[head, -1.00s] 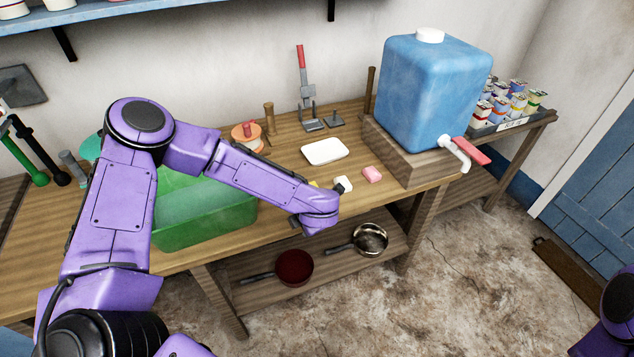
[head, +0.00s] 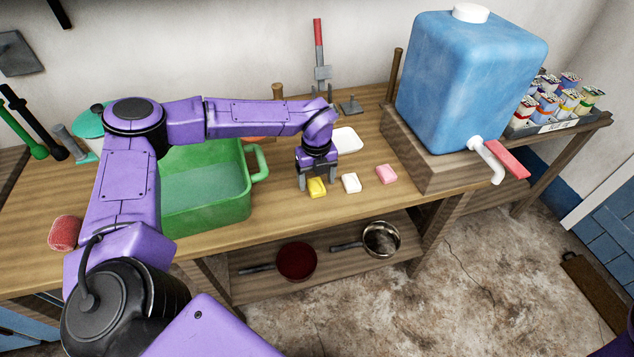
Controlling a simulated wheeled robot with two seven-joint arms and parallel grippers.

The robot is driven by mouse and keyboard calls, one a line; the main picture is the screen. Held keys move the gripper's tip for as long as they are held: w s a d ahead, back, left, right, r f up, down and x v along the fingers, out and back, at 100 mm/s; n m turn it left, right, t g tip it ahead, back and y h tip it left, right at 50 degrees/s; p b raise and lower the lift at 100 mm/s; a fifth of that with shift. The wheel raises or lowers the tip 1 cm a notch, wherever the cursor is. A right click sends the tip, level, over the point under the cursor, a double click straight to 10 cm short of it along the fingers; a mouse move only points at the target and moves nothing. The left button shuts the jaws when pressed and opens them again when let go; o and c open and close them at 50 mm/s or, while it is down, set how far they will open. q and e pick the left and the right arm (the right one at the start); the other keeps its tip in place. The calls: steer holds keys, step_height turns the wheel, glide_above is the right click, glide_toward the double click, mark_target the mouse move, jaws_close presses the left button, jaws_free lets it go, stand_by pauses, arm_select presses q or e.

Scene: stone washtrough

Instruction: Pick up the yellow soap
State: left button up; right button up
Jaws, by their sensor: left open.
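The yellow soap (head: 317,188) lies on the wooden table, right of the green basin. My left gripper (head: 318,182) points down at it and is open. Its two fingers show to the left and right of the soap, close to it. I cannot tell whether they touch it or how far down they reach. A white soap (head: 351,183) and a pink soap (head: 387,174) lie in a row to the right. My right gripper is out of view.
The green basin (head: 225,205) stands left of the gripper, its handle toward the soap. A white dish (head: 347,140) lies behind. A blue water container (head: 465,80) with a red-handled tap (head: 490,160) stands right. Pans are on the shelf below. The table's front edge is close.

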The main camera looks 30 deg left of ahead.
arm_select(q)
steer(key=shift+f, duration=0.8)
steer(key=shift+s, duration=0.1)
steer(key=c, duration=1.3)
steer(key=shift+o, duration=0.2)
steer(key=shift+r, duration=0.1)
